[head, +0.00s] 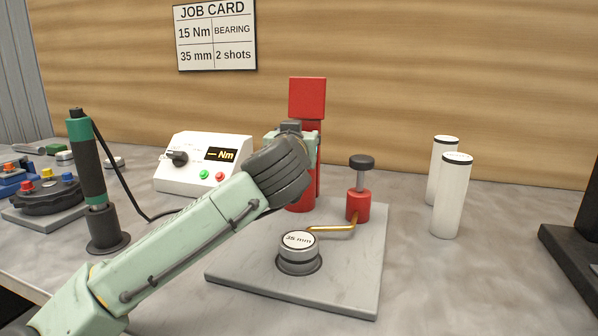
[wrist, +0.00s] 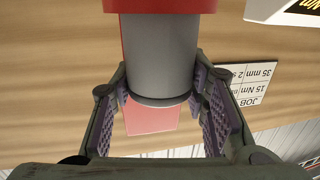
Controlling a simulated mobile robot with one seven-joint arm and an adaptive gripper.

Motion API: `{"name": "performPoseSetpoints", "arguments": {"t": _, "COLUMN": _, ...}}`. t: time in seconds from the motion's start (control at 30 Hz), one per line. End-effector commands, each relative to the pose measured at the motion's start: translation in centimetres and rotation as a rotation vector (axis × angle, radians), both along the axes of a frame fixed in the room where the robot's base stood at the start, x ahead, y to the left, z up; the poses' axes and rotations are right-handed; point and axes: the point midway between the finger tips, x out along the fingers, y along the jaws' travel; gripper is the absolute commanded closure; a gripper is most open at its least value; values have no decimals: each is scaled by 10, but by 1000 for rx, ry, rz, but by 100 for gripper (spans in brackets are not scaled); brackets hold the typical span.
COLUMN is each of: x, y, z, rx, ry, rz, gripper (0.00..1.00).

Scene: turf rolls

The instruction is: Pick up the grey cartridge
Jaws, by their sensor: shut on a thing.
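In the wrist view my gripper (wrist: 160,85) has its two ridged pads on either side of a smooth grey cylinder, the grey cartridge (wrist: 160,50), and is shut on it. A red part (wrist: 160,5) meets the cartridge at the top edge of that view; I cannot tell whether they are joined. In the head view my arm and wrist hide the cartridge and most of the gripper, in front of a red stand (head: 307,98) at the back of the grey plate (head: 345,290).
A 35 mm capped cup (head: 298,252) and a red dark-knobbed post (head: 359,190) with a brass tube stand on the plate. Two white black-topped cylinders (head: 452,198) stand right. A white Nm box (head: 203,163) and a green-black driver (head: 90,175) are left.

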Motion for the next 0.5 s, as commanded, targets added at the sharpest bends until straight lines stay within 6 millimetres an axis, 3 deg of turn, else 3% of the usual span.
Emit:
{"name": "performPoseSetpoints", "arguments": {"t": 0.3, "x": 0, "y": 0, "z": 0, "rx": 0, "ry": 0, "rz": 0, "gripper": 100}}
{"name": "performPoseSetpoints", "arguments": {"t": 0.5, "x": 0, "y": 0, "z": 0, "rx": 0, "ry": 0, "rz": 0, "gripper": 100}}
